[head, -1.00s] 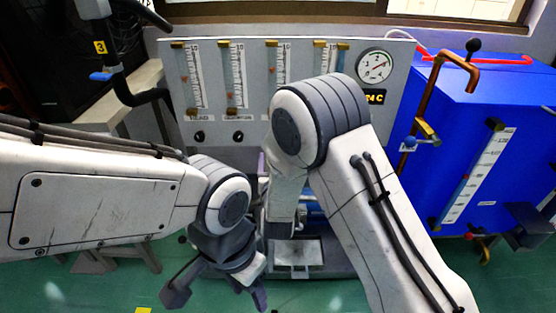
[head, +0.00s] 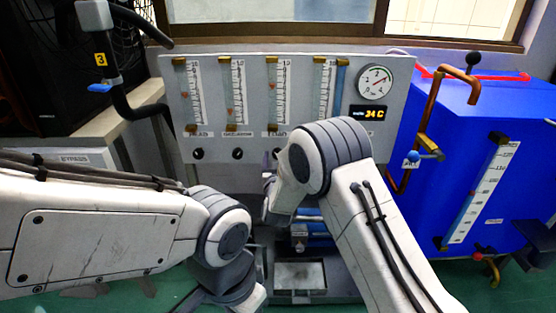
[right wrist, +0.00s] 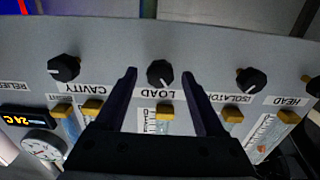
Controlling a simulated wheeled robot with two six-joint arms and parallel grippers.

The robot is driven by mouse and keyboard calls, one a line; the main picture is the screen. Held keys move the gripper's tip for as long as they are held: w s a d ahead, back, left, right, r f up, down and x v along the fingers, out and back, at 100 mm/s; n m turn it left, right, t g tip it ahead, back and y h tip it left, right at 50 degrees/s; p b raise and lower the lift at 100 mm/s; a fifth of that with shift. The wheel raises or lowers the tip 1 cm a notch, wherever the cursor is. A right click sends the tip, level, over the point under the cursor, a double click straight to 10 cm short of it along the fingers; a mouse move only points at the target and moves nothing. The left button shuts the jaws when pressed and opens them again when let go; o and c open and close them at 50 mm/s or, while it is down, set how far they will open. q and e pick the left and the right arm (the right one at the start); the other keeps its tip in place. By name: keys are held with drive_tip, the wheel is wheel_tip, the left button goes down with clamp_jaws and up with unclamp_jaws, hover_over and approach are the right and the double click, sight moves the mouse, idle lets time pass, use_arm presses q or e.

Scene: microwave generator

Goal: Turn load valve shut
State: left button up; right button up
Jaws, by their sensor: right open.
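The load valve is a black knob (right wrist: 160,73) on the grey panel, beside the LOAD label in the right wrist view, where the lettering is upside down. My right gripper (right wrist: 159,76) is open, with one dark finger on each side of this knob in the picture. I cannot tell how near the fingertips are to the panel. In the head view the load knob (head: 277,153) is partly covered by my right arm, which hides the right fingers. My left gripper is low in the head view, its fingers cut off by the bottom edge.
The cavity knob (right wrist: 64,68) and isolator knob (right wrist: 251,80) flank the load knob. Gauge tubes and a round dial (head: 374,82) sit above the knobs. A blue tank (head: 470,170) with copper pipes stands right. A black hose (head: 130,90) hangs left.

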clamp_jaws()
drive_tip(key=shift+m, duration=0.3)
drive_tip(key=shift+d+f+m+b, duration=0.1)
drive_tip(key=shift+f+m+b, duration=0.05)
drive_tip(key=shift+m+b, duration=5.7)
drive_tip(key=shift+f+m+b, duration=0.1)
drive_tip(key=shift+m+b, duration=5.25)
drive_tip(key=shift+m, duration=1)
